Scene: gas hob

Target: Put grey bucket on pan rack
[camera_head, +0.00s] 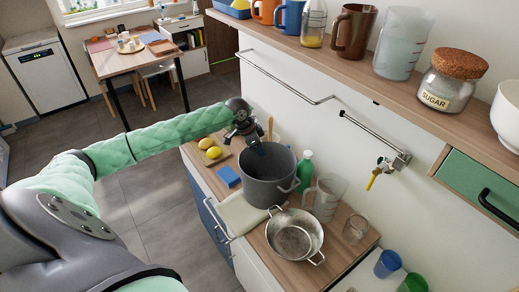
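A grey bucket (268,190), shaped like a deep pot with side handles, stands upright on the wooden worktop near the wall. My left gripper (257,147) points down at the far left part of its rim. The fingertips are dark and small against the bucket's inside, so I cannot tell whether they are open or closed on the rim. A metal rail (285,84) is fixed to the white wall above and behind the bucket. I cannot tell whether this is the pan rack. My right gripper is not in view.
A metal colander (293,236), clear jug (326,198) and green bottle (304,171) stand close beside the bucket. A blue sponge (228,176) and lemons (211,150) lie left of it. A shelf (350,62) with mugs and jars juts out above.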

